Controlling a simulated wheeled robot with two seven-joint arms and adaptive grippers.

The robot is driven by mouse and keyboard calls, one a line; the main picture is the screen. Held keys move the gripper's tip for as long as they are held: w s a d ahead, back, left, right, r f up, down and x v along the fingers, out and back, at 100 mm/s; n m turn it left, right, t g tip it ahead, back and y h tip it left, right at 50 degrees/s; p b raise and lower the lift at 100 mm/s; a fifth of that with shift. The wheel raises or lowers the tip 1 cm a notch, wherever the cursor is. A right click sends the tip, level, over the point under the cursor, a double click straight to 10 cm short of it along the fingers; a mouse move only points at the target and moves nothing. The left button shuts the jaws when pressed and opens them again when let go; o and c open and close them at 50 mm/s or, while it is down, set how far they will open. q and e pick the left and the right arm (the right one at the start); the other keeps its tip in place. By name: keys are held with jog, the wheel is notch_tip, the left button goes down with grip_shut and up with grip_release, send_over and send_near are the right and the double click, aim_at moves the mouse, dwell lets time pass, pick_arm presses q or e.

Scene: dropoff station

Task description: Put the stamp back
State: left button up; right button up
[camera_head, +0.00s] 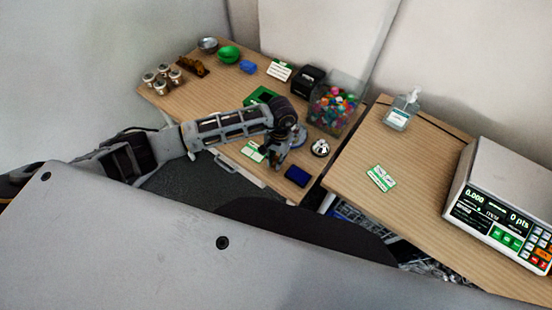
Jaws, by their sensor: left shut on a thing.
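My left gripper (280,152) reaches over the front of the left table and points down. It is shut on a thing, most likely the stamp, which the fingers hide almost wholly. I cannot tell whether it touches the table. A green and white card (253,151) lies just left of the gripper. A dark blue pad (298,175) lies to its right, near the table's front edge. A green item (261,95) lies behind my forearm and is partly hidden by it. My right gripper is not in view.
A silver bell (320,148) stands right of the gripper. A clear bin of colourful pieces (334,108) and a black device (307,80) stand behind. Bowls, including a green one (229,54), are at the far left. The right table holds a sanitizer bottle (398,118) and scale (500,205).

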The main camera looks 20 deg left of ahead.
pick_arm(q)
jog(key=shift+f, duration=0.15)
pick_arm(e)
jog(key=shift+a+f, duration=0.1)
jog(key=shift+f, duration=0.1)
pick_arm(q)
jog(key=o, duration=0.7)
jog(key=shift+o, duration=0.7)
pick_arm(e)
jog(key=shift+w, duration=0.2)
pick_arm(q)
jog(key=shift+r, duration=0.2)
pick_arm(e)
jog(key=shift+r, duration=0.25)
pick_arm(q)
jog(key=shift+w+r, duration=0.15)
jog(key=shift+r, duration=0.5)
notch_tip(320, 180, up, 10)
jog(key=w+b, duration=0.1)
jog(key=shift+d+r+b, duration=0.25)
jog(key=shift+b, duration=0.1)
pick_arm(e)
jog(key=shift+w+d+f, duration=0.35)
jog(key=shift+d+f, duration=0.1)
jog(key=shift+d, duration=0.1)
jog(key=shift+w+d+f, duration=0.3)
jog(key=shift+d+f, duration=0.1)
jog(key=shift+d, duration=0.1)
